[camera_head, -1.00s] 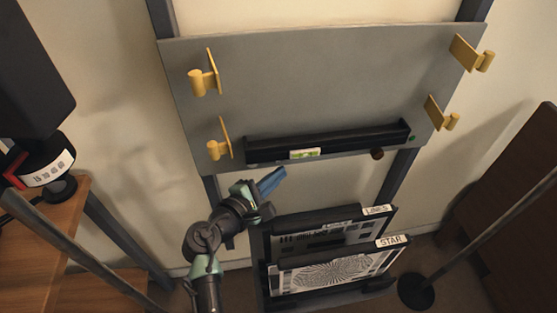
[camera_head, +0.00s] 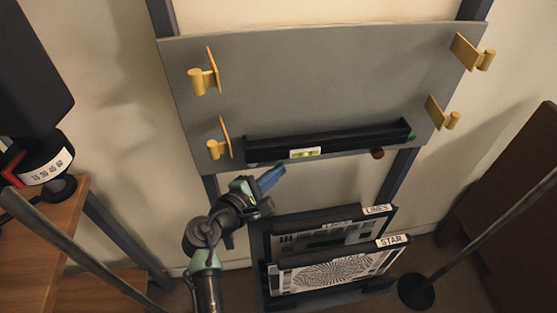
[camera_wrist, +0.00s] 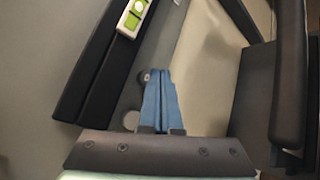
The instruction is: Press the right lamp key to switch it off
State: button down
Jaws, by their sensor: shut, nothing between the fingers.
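My gripper (camera_head: 280,170) is shut and empty, its blue fingers pointing up and right at the lower edge of the grey board (camera_head: 310,75). In the wrist view the fingertips (camera_wrist: 156,72) are beside a small dark round knob (camera_wrist: 144,76), and a pale grey disc (camera_wrist: 131,121) lies left of the fingers. I cannot tell whether either is a lamp key, or whether the tips touch the knob. At the board's lower right are a brown round knob (camera_head: 377,153) and a small green spot (camera_head: 412,138), away from my gripper. No part is clearly marked as the right lamp key.
A black ledge (camera_head: 345,138) with a green-and-white level (camera_head: 305,153) crosses the lower board. Yellow clamps (camera_head: 219,138) stick out at its sides. Below is a rack with charts labelled LINES (camera_head: 376,209) and STAR (camera_head: 391,240). Slanting poles stand left (camera_head: 80,250) and right (camera_head: 500,220).

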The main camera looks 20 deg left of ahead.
jog(key=shift+w+a, duration=0.25)
jog(key=shift+w, duration=0.1)
dwell(0.8)
jog(key=shift+s, duration=0.1)
jog(key=shift+s+d+p, duration=0.45)
jog(key=shift+s+d, duration=0.05)
jog(key=shift+s, duration=0.15)
jog(key=s+d+p, duration=0.1)
jog(key=s, duration=0.1)
jog(key=s+d+p, duration=0.2)
jog(key=s, duration=0.1)
jog(key=shift+d, duration=0.2)
dwell(0.6)
